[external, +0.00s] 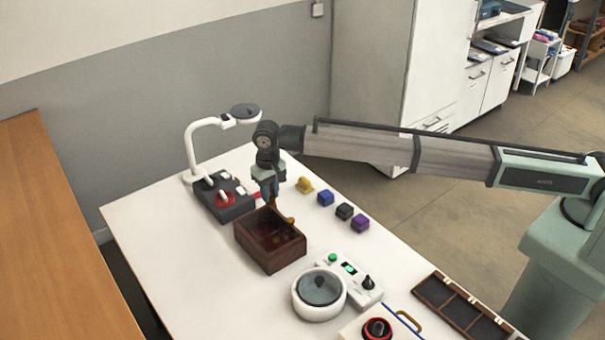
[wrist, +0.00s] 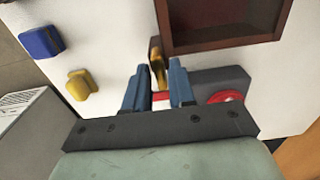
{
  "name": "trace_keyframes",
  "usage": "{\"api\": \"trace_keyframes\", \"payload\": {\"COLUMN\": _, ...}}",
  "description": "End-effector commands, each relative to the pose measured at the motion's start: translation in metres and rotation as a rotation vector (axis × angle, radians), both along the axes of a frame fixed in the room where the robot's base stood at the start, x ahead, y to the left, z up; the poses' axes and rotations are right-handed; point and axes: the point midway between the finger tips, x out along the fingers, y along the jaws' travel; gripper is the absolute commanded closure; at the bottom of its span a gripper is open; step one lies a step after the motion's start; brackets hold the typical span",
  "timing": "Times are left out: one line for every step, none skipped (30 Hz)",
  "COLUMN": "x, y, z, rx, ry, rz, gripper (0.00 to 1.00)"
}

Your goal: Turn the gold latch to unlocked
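The gold latch (wrist: 157,68) shows in the wrist view as a narrow gold piece on a dark mount, just outside one corner of the dark wooden box. My gripper (wrist: 159,66) has two blue fingers with a clear gap between them. The latch appears in that gap, a little beyond the fingertips; I cannot tell whether a finger touches it. In the external view my gripper (external: 269,192) points down at the back corner of the open box (external: 268,255). The fingers partly hide that corner, and the latch's setting is not clear.
Yellow (external: 305,185), blue (external: 325,198), black (external: 344,211) and purple (external: 360,223) blocks stand right of the box. A dark-based white lamp (external: 228,205) is close behind left. A white dial device (external: 319,290) and a tray (external: 460,305) lie in front.

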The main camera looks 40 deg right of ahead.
Motion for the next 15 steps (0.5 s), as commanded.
{"api": "trace_keyframes", "payload": {"x": 0.0000, "y": 0.0000, "z": 0.0001, "rx": 0.000, "ry": 0.000, "rz": 0.000, "gripper": 0.81}}
{"api": "trace_keyframes", "payload": {"x": 0.0000, "y": 0.0000, "z": 0.0001, "rx": 0.000, "ry": 0.000, "rz": 0.000, "gripper": 0.84}}
{"api": "trace_keyframes", "payload": {"x": 0.0000, "y": 0.0000, "z": 0.0001, "rx": 0.000, "ry": 0.000, "rz": 0.000, "gripper": 0.88}}
{"api": "trace_keyframes", "payload": {"x": 0.0000, "y": 0.0000, "z": 0.0001, "rx": 0.000, "ry": 0.000, "rz": 0.000, "gripper": 0.90}}
{"api": "trace_keyframes", "payload": {"x": 0.0000, "y": 0.0000, "z": 0.0001, "rx": 0.000, "ry": 0.000, "rz": 0.000, "gripper": 0.93}}
{"api": "trace_keyframes", "payload": {"x": -0.0001, "y": 0.0000, "z": 0.0001, "rx": 0.000, "ry": 0.000, "rz": 0.000, "gripper": 0.97}}
{"api": "trace_keyframes", "payload": {"x": 0.0000, "y": 0.0000, "z": 0.0001, "rx": 0.000, "ry": 0.000, "rz": 0.000, "gripper": 1.00}}
{"api": "trace_keyframes", "payload": {"x": 0.0000, "y": 0.0000, "z": 0.0001, "rx": 0.000, "ry": 0.000, "rz": 0.000, "gripper": 1.00}}
{"api": "trace_keyframes", "payload": {"x": 0.0000, "y": 0.0000, "z": 0.0002, "rx": 0.000, "ry": 0.000, "rz": 0.000, "gripper": 1.00}}
{"api": "trace_keyframes", "payload": {"x": 0.0000, "y": 0.0000, "z": 0.0002, "rx": 0.000, "ry": 0.000, "rz": 0.000, "gripper": 1.00}}
{"api": "trace_keyframes", "payload": {"x": 0.0000, "y": 0.0000, "z": 0.0002, "rx": 0.000, "ry": 0.000, "rz": 0.000, "gripper": 1.00}}
{"api": "trace_keyframes", "payload": {"x": 0.0000, "y": 0.0000, "z": 0.0002, "rx": 0.000, "ry": 0.000, "rz": 0.000, "gripper": 1.00}}
{"api": "trace_keyframes", "payload": {"x": 0.0000, "y": 0.0000, "z": 0.0002, "rx": 0.000, "ry": 0.000, "rz": 0.000, "gripper": 1.00}}
{"api": "trace_keyframes", "payload": {"x": 0.0000, "y": 0.0000, "z": 0.0002, "rx": 0.000, "ry": 0.000, "rz": 0.000, "gripper": 1.00}}
{"api": "trace_keyframes", "payload": {"x": 0.0000, "y": 0.0000, "z": 0.0002, "rx": 0.000, "ry": 0.000, "rz": 0.001, "gripper": 1.00}}
